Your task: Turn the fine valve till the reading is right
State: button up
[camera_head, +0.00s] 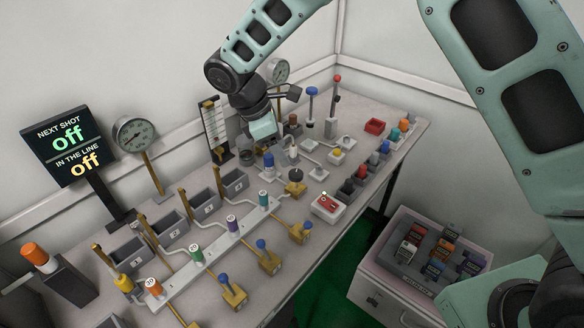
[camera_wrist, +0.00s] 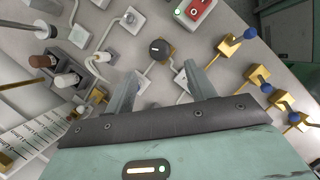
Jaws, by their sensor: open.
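A black round knob on a brass body (camera_head: 296,175), which looks like the fine valve, stands on the bench right of my gripper. In the wrist view the knob (camera_wrist: 159,48) lies ahead of the gap between my fingers, apart from them. My gripper (camera_wrist: 160,74) is open and empty; in the head view it (camera_head: 263,138) hangs over the back of the bench, its fingertips hard to make out. A round dial gauge (camera_head: 136,133) stands at the left; its reading is too small to tell. A black display (camera_head: 66,150) reads "NEXT SHOT off" and "IN THE LINE off".
Several blue-handled brass valves (camera_head: 269,257) line the front edge. A red-topped switch box (camera_head: 328,206) with a green light sits near the knob. A graduated scale (camera_head: 215,130) stands upright behind. A second gauge (camera_head: 278,71) is at the back. Cartridges fill a tray (camera_head: 410,277) at lower right.

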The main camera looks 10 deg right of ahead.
aim_at(295, 173)
jog(key=x, duration=0.7)
jog(key=shift+d+f, duration=0.15)
jog(key=shift+f, duration=0.2)
jog(key=c, duration=1)
jog(key=shift+o, duration=0.2)
